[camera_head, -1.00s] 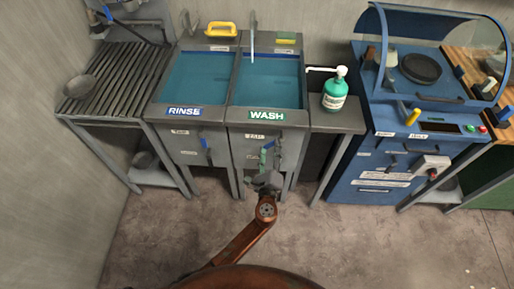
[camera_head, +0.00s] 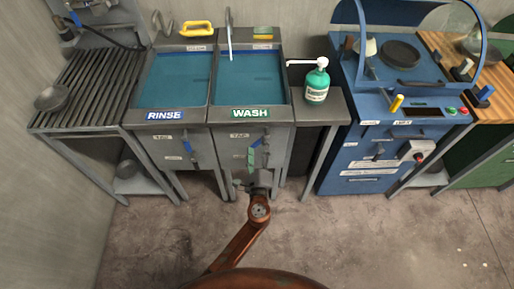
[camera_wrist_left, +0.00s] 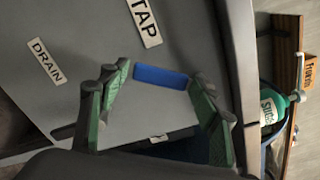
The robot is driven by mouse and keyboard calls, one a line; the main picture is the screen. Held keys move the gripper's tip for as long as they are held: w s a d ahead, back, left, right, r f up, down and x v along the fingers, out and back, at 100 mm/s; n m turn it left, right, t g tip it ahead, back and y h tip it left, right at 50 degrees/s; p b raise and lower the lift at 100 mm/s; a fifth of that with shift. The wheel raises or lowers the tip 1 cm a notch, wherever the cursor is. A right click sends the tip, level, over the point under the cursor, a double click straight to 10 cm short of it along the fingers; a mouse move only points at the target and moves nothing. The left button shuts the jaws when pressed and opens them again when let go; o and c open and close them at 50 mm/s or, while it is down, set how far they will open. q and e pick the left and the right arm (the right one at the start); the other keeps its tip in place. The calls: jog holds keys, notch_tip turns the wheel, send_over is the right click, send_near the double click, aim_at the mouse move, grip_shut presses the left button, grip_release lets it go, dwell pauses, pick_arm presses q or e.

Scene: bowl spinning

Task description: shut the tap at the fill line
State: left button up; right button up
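The WASH basin (camera_head: 284,114) holds blue water. A pale spout (camera_head: 229,42) stands over its back left; I cannot tell whether water runs from it, and I cannot make out a fill line. The blue tap handle (camera_head: 257,142) is on the basin's front panel, below a TAP label; in the left wrist view the handle (camera_wrist_left: 160,76) lies between my fingertips. My left gripper (camera_head: 253,156) is open in front of the panel. Its green fingers (camera_wrist_left: 160,90) straddle the handle with gaps on both sides. My right gripper is not in view.
A green soap bottle (camera_head: 316,84) stands on the shelf to the right. A blue machine (camera_head: 360,160) is farther right. The floor before the basins is clear.

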pick_arm(q)
jog(key=shift+o, duration=0.9)
jog(key=s, duration=1.2)
jog(key=shift+d, duration=0.4)
